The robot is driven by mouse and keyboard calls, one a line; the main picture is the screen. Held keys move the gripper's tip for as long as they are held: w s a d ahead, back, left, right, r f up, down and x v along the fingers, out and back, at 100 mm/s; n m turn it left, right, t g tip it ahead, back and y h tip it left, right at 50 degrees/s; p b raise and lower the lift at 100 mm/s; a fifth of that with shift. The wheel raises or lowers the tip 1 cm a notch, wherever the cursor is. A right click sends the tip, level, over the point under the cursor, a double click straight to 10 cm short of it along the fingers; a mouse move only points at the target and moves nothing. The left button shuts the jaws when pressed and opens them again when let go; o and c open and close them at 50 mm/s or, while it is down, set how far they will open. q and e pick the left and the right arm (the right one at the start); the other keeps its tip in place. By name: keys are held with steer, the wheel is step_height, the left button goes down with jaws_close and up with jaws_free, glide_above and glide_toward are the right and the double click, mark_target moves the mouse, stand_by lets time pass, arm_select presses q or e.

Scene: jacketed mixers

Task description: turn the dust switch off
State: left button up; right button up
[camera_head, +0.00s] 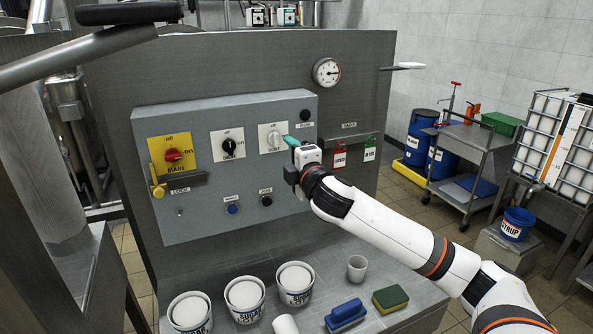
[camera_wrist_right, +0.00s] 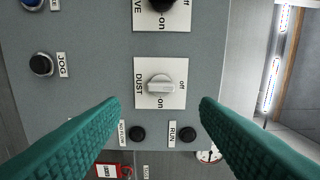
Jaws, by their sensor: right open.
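The dust switch (camera_head: 274,139) is a light knob on a white plate, on the right part of the grey control panel (camera_head: 190,205). In the right wrist view the dust switch (camera_wrist_right: 160,86) lies between and beyond the fingertips. Its ridge runs roughly left to right there. The word "on" shows below it and "DUST" left of it; I cannot tell which end is the pointer. My right gripper (camera_head: 290,142) is at the panel's right side, facing the plate. Its teal fingers (camera_wrist_right: 159,102) are open, apart and empty. My left gripper is not in view.
The black-knobbed drive switch (camera_head: 229,146) and red main switch (camera_head: 172,155) sit left of it. Round buttons (camera_wrist_right: 137,133) lie near the fingers. Red and green tags (camera_head: 340,155) hang at the right. Several white tubs (camera_head: 245,296) stand on the ledge below.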

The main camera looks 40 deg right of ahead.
steer(key=shift+b+v, duration=0.4)
steer(key=shift+v, duration=1.15)
